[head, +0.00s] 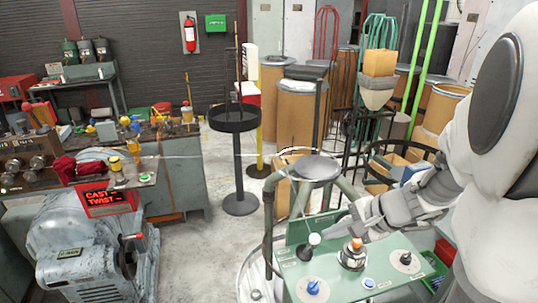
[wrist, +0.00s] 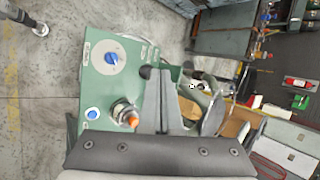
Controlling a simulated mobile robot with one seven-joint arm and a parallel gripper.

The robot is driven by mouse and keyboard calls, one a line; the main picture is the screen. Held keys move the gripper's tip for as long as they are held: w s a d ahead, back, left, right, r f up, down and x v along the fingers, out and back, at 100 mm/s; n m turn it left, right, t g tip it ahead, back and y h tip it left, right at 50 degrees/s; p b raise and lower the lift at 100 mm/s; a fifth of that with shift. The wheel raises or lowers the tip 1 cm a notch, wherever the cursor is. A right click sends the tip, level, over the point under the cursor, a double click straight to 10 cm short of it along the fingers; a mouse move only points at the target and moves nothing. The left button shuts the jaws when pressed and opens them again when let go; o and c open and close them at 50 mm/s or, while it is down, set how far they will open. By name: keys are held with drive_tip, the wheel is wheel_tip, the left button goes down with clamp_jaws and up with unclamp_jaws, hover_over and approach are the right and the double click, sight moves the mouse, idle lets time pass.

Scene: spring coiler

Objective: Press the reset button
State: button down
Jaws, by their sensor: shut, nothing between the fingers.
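A green control panel (head: 335,280) stands at the lower right in the head view and on the left in the wrist view (wrist: 100,83). A small round blue button (head: 369,283) sits near its front edge; it also shows in the wrist view (wrist: 92,114). Its label is too small to read, so I cannot tell if it is the reset button. An orange-tipped control (head: 355,244) on a metal base stands beside it. My gripper (head: 345,229) is shut and empty, above the panel's far part, apart from the blue button. In the wrist view its fingers (wrist: 160,72) point past the panel.
A workbench (head: 180,170) and a grey-blue machine (head: 90,245) are left; open floor lies between.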

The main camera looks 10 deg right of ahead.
drive_tip(key=d+f+m+t, duration=0.1)
drive_tip(key=d+f+m, duration=0.4)
drive_tip(key=d, duration=0.2)
drive_tip(key=m+t+h+p, duration=0.2)
drive_tip(key=m, duration=0.2)
hover_over(373, 285)
wheel_tip(373, 285, down, 6)
wheel_tip(373, 285, down, 7)
drive_tip(key=b, duration=0.5)
drive_tip(key=shift+f+b, duration=0.15)
drive_tip(key=shift+b, duration=0.2)
drive_tip(key=shift+f+b, duration=0.8)
drive_tip(key=shift+b, duration=0.1)
drive_tip(key=shift+f, duration=0.1)
idle(0.3)
drive_tip(key=shift+f+b, duration=0.3)
drive_tip(key=shift+b, duration=0.45)
